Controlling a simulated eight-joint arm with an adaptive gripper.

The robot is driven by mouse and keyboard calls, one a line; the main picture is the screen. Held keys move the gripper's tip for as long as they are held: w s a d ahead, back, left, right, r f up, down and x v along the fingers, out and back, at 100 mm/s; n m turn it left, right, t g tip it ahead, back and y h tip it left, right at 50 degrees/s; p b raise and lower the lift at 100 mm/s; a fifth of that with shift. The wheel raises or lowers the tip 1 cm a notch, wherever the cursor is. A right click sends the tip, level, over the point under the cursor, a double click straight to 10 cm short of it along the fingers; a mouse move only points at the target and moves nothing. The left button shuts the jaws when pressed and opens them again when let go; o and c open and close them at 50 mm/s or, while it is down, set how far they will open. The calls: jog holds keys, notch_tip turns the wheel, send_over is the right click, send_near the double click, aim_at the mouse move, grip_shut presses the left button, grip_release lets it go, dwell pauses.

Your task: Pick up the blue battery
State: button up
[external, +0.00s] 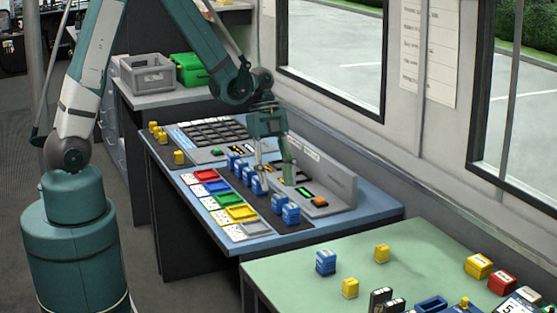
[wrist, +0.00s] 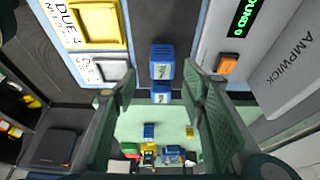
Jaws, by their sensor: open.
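Several blue batteries stand in a row on a dark strip of the blue desk in the external view. A nearer pair is a blue battery (external: 291,214) at the front end and another (external: 278,203) just behind it. Another blue battery (external: 326,262) stands on the green table. My gripper (external: 274,172) is open, pointing down over the desk by the row, with some batteries partly hidden behind it. In the wrist view, a blue battery (wrist: 162,66) and a second one (wrist: 161,94) show in the gap between the open fingers (wrist: 160,84). Nothing is held.
A grey console (external: 335,193) with a green display and orange button runs along the row. Coloured panels (external: 222,200) lie on its other side. Yellow blocks (external: 178,157) stand at the desk's far left. The green table (external: 290,275) holds yellow and red blocks.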

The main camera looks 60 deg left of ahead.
aim_at(280, 196)
jog(key=shift+b+x, duration=0.5)
jog(key=shift+x, duration=2.1)
jog(key=shift+w, duration=0.15)
jog(key=c, duration=1)
